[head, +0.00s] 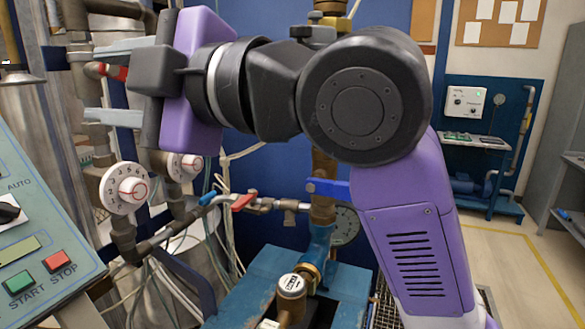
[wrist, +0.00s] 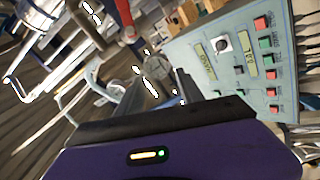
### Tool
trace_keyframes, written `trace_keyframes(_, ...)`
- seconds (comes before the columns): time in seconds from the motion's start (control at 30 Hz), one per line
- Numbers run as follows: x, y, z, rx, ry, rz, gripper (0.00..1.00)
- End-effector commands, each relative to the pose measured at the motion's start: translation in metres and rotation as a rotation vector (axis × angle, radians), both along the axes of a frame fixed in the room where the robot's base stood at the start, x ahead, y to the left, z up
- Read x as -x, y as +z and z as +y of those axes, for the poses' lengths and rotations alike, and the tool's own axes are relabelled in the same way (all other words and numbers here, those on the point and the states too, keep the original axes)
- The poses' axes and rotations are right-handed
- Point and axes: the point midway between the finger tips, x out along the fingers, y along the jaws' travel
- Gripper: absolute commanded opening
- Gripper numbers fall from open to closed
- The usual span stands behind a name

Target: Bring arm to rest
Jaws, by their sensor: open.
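My gripper (head: 112,83) is raised at the upper left of the head view. Its two grey fingers point left and stand apart, with nothing between them. My purple and black arm bends across the middle and right of the head view.
A green control panel (head: 40,230) with START and STOP buttons stands at left; it also shows in the wrist view (wrist: 225,60). Two white dials (head: 125,188), a red-handled valve (head: 243,201) and a blue bench (head: 245,290) lie below the arm. Open floor (head: 505,265) is at right.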

Motion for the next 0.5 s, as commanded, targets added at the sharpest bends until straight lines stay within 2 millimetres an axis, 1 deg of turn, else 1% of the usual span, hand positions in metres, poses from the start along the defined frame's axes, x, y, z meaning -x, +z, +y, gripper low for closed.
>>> trace_keyframes(0.17,0.0,0.021,-0.002,-0.103,-0.002,0.034,0.45)
trace_keyframes(0.27,0.002,0.037,-0.006,-0.175,-0.006,0.037,0.45)
trace_keyframes(0.3,0.003,0.045,-0.009,-0.21,-0.009,0.037,0.45)
trace_keyframes(0.37,0.002,0.053,-0.014,-0.267,-0.013,0.046,0.45)
trace_keyframes(0.5,-0.005,0.059,-0.033,-0.409,-0.025,0.09,0.45)
